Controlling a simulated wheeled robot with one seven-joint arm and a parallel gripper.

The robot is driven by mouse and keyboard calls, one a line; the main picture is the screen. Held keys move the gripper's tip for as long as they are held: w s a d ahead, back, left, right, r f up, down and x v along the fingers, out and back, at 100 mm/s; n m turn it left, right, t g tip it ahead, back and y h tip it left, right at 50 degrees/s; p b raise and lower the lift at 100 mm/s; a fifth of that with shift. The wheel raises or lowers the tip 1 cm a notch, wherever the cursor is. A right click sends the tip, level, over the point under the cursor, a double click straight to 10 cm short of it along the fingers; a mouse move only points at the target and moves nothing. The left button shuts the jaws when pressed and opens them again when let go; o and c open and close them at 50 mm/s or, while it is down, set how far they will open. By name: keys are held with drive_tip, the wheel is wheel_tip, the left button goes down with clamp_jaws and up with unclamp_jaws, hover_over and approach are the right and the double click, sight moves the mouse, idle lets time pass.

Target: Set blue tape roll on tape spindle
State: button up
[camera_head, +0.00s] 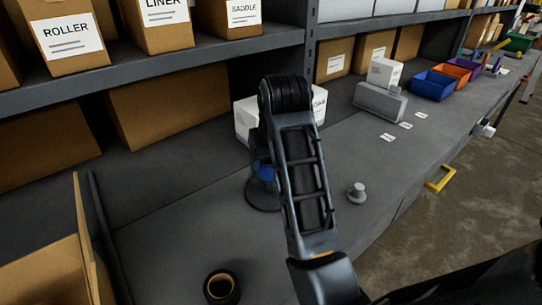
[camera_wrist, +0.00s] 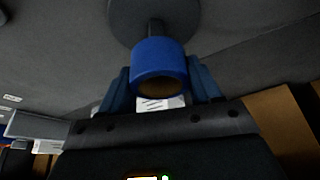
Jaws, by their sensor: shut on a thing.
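My gripper (camera_wrist: 160,78) is shut on the blue tape roll (camera_wrist: 159,56), with one blue finger on each side of it in the wrist view. The roll's brown core opening faces the camera. The tape spindle (camera_wrist: 123,17), a dark round base with a short post, shows just beyond the roll, in line with it. I cannot tell whether the post enters the core. In the head view my arm hides most of the gripper; a bit of the blue roll (camera_head: 262,171) shows left of the arm, over the spindle's base (camera_head: 262,198).
A dark tape roll (camera_head: 221,287) lies at the front of the grey bench. A small grey peg (camera_head: 356,192) stands right of my arm. White boxes (camera_head: 246,118) are behind it. Blue (camera_head: 433,86) and orange bins stand farther right. A shelf (camera_head: 180,65) overhangs the back.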

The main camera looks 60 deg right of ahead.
sight(270, 179)
drive_tip(key=shift+f, duration=0.9)
drive_tip(key=shift+f+b, duration=1.2)
drive_tip(key=shift+f, duration=0.25)
drive_tip(key=shift+p, duration=0.75)
drive_tip(key=shift+f+b, duration=0.35)
drive_tip(key=shift+f, duration=0.2)
drive_tip(key=o, duration=0.8)
